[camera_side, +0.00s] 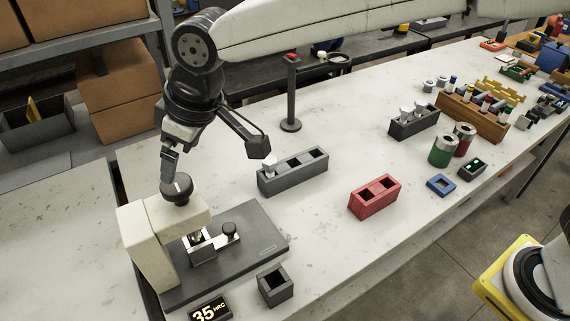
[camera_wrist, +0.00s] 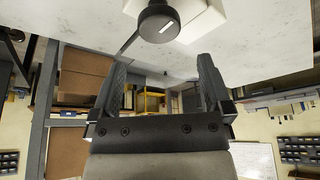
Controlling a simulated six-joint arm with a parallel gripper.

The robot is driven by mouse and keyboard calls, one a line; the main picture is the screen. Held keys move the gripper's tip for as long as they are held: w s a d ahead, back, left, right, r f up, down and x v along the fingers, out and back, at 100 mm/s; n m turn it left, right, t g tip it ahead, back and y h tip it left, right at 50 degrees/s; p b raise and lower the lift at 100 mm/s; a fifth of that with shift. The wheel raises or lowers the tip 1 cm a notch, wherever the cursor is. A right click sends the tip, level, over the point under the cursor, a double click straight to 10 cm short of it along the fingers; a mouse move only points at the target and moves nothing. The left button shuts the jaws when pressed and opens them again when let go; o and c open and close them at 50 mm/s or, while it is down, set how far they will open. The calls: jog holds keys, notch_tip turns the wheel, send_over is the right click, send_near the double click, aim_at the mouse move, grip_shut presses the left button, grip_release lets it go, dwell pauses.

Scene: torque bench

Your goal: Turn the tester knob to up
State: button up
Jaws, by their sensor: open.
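The tester (camera_side: 135,240) is a cream, hardness-tester-like body on a dark grey base plate at the front left of the bench. Its round black knob (camera_side: 177,188) sits on top and carries a short white mark. The knob also shows at the top of the wrist view (camera_wrist: 158,22), with the white mark slanting. My gripper (camera_side: 214,163) is open and empty, with its fingers wide apart. In the side view one fingertip appears just above the knob; I cannot tell whether it touches. In the wrist view the knob lies beyond the fingertips (camera_wrist: 162,62), not between them.
A display reading 35 HRC (camera_side: 208,310) and a small dark open box (camera_side: 275,286) stand by the tester's front. A grey slotted block (camera_side: 293,175), a red block (camera_side: 374,197) and a black post (camera_side: 291,95) stand to the right. Bare bench lies between them.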

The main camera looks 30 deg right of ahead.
aim_at(176, 183)
jog(key=shift+x, duration=3.7)
jog(key=c, duration=1.1)
